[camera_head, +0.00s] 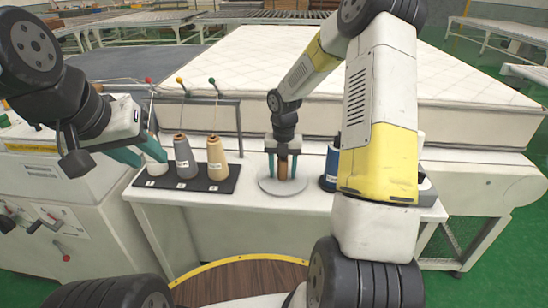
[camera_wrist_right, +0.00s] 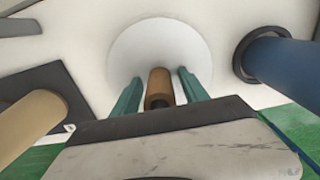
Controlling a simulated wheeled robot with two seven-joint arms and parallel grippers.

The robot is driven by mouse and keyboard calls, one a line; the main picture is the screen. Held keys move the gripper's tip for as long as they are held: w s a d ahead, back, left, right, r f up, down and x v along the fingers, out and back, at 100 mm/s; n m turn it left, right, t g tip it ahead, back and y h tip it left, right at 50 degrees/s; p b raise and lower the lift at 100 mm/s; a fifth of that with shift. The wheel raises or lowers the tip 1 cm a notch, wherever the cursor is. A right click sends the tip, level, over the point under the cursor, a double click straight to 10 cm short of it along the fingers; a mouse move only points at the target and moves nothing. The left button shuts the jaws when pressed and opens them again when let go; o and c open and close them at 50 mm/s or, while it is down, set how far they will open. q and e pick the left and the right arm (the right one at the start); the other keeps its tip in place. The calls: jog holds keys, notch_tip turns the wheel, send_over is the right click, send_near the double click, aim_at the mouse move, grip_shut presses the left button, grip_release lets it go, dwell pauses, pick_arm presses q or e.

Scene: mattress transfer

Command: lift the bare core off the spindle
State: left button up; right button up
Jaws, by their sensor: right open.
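The bare brown core (camera_head: 283,171) stands upright on the round pale spindle plate (camera_head: 269,185). It also shows in the right wrist view (camera_wrist_right: 159,83), with a dark hole in its near end. My right gripper (camera_head: 283,166) points down, open, with one teal finger on each side of the core. In the right wrist view, small gaps show between the fingers (camera_wrist_right: 160,90) and the core. My left gripper (camera_head: 146,155) has its teal fingers at a white cone (camera_head: 156,169) at the left end of the dark board; whether it grips the cone is unclear.
A dark board (camera_head: 205,186) holds a grey cone (camera_head: 184,155) and a tan cone (camera_head: 217,158), left of the spindle. A blue spool (camera_head: 330,167) stands close on the right. A white mattress (camera_head: 460,75) lies behind, and a thread rack (camera_head: 228,102) rises behind the board.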

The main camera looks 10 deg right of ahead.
grip_shut()
jog(key=shift+r, duration=0.15)
notch_tip(320, 180, up, 18)
dwell(0.8)
